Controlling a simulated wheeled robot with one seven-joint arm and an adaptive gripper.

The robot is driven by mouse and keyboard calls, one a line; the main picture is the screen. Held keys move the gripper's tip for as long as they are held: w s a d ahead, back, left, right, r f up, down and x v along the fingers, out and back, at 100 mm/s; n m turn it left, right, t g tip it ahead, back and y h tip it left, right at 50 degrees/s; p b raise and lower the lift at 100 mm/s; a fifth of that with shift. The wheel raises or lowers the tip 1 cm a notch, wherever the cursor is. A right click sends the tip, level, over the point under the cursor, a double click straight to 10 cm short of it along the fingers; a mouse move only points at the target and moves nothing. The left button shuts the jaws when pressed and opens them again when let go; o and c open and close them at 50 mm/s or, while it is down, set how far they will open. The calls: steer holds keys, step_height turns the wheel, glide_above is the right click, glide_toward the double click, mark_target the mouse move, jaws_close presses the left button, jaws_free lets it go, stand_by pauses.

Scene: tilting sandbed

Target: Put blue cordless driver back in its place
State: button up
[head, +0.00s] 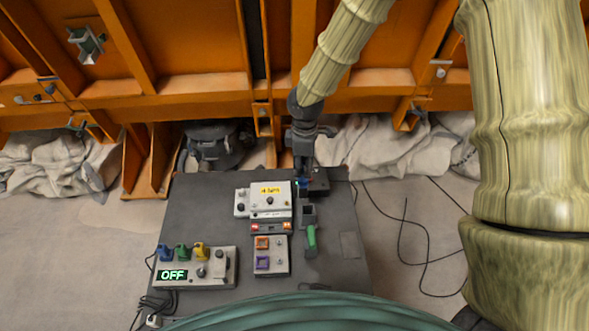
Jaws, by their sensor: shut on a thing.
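My gripper (302,168) points down over the back right part of the dark grey table and is shut on the blue cordless driver. Only a small blue part of the driver (303,184) shows below the fingers; the gripper hides the rest. Just right of it is a low dark block (319,183) at the table's back edge. I cannot tell whether the driver touches this block or the table. In front of it stands a grey socket-like piece (308,211), with a green-handled thing (311,240) nearer me.
A light grey box with a yellow label (270,197) stands close left of the gripper. A panel with orange and purple squares (279,256) is nearer. A control box (222,270) reads OFF. Cables lie right of the table (348,285). Orange steel framework (190,90) stands behind.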

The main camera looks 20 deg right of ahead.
steer(key=shift+s+d+r, duration=0.2)
steer(key=shift+s+d, duration=0.6)
steer(key=shift+s, duration=0.2)
steer(key=shift+f+b, duration=0.8)
steer(key=shift+f, duration=1.4)
step_height(320, 180, down, 8)
steer(key=b, duration=0.3)
steer(key=shift+r+b, duration=0.25)
steer(key=shift+b, duration=0.1)
stand_by(3.2)
steer(key=o, duration=1.2)
